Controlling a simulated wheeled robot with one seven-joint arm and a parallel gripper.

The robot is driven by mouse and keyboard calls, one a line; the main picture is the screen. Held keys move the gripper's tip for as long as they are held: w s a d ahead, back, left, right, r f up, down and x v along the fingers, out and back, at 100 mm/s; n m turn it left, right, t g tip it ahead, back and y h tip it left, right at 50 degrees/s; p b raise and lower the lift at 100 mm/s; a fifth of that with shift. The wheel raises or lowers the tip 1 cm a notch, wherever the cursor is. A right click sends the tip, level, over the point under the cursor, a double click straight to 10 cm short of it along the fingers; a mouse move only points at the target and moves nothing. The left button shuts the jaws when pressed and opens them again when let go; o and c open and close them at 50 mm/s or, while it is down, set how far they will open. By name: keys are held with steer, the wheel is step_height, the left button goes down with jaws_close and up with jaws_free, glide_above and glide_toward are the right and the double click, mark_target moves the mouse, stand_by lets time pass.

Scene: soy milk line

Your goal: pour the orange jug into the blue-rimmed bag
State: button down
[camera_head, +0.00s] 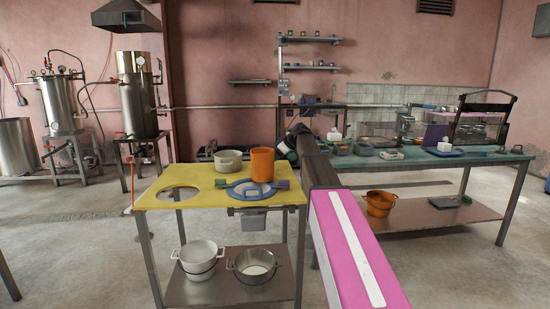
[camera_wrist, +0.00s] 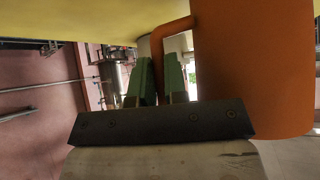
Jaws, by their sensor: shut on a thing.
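The orange jug (camera_head: 262,165) is upright at the back right of the yellow tabletop, just behind the blue-rimmed bag (camera_head: 236,194). The bag's round blue rim lies at tabletop height near the front right edge, with something pale inside. In the wrist view the jug (camera_wrist: 255,70) fills the right side, and its handle (camera_wrist: 158,42) reaches between the green fingers of my gripper (camera_wrist: 161,82). My gripper is shut on the handle, to the right of the jug in the head view. Whether the jug's base touches the tabletop is hard to tell. The jug's contents are hidden.
A pale pot (camera_head: 228,160) stands left of the jug. The yellow tabletop (camera_head: 212,200) has a round hole at its left. Pots stand on the lower shelf (camera_head: 215,292). A teal bench (camera_head: 465,158) with equipment and an orange bucket (camera_head: 380,203) below are at the right.

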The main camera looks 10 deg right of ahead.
mark_target(270, 151)
steer(key=shift+s+a+r, duration=0.75)
steer(key=shift+s+r, duration=0.25)
steer(key=shift+s+a+r, duration=0.75)
steer(key=shift+s+r, duration=0.25)
